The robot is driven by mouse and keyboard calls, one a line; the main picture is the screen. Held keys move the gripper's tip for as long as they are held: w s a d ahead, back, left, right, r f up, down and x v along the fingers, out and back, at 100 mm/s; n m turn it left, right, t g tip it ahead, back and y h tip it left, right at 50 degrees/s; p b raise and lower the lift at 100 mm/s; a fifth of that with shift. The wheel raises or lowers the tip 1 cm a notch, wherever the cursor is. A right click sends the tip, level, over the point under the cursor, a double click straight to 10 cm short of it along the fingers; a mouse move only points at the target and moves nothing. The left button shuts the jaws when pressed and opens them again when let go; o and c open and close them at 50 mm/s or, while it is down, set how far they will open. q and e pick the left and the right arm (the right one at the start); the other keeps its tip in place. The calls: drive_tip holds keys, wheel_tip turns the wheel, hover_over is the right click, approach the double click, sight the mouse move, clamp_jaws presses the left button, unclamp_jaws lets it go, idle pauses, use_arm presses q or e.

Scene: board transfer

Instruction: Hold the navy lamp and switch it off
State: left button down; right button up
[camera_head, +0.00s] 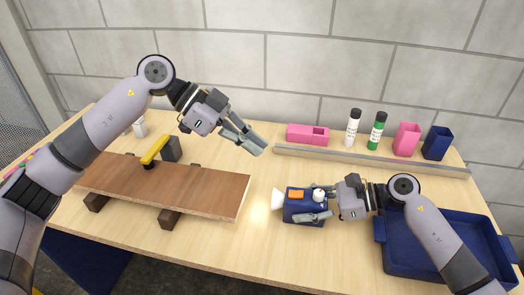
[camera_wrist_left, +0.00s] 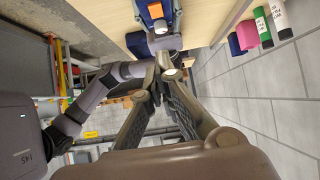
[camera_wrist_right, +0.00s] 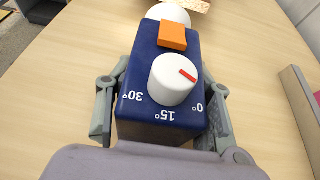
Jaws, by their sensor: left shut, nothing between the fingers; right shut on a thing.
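The navy lamp (camera_head: 305,215) sits at the middle front of the table, its white head pointing left. In the right wrist view its navy body (camera_wrist_right: 160,60) has an orange button (camera_wrist_right: 172,35) and a white knob (camera_wrist_right: 173,82) with a red mark, beside labels 30°, 15° and 0°. The mark points to the right side. My right gripper (camera_wrist_right: 164,108) is shut on the lamp body, one finger on each side. My left gripper (camera_head: 252,146) is shut and empty, above and behind the lamp. The lamp also shows in the left wrist view (camera_wrist_left: 143,17).
A brown board (camera_head: 190,189) lies on dark blocks at the left, with a yellow-handled tool (camera_head: 155,149) on it. A navy tray (camera_head: 440,272) stands at the right. A grey rail (camera_head: 370,159) runs before the bottles, cups and pink box (camera_head: 300,135).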

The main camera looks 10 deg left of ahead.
use_arm(q)
drive_tip(key=shift+d+r, duration=0.35)
drive_tip(key=shift+d, duration=0.35)
hover_over(294, 195)
drive_tip(key=f, duration=0.6)
drive_tip(key=shift+a+f, duration=0.1)
drive_tip(key=shift+a, duration=0.1)
wheel_tip(294, 195, down, 3)
drive_tip(key=shift+d+r, duration=0.15)
drive_tip(key=shift+r, duration=0.05)
drive_tip(key=shift+f, duration=0.7)
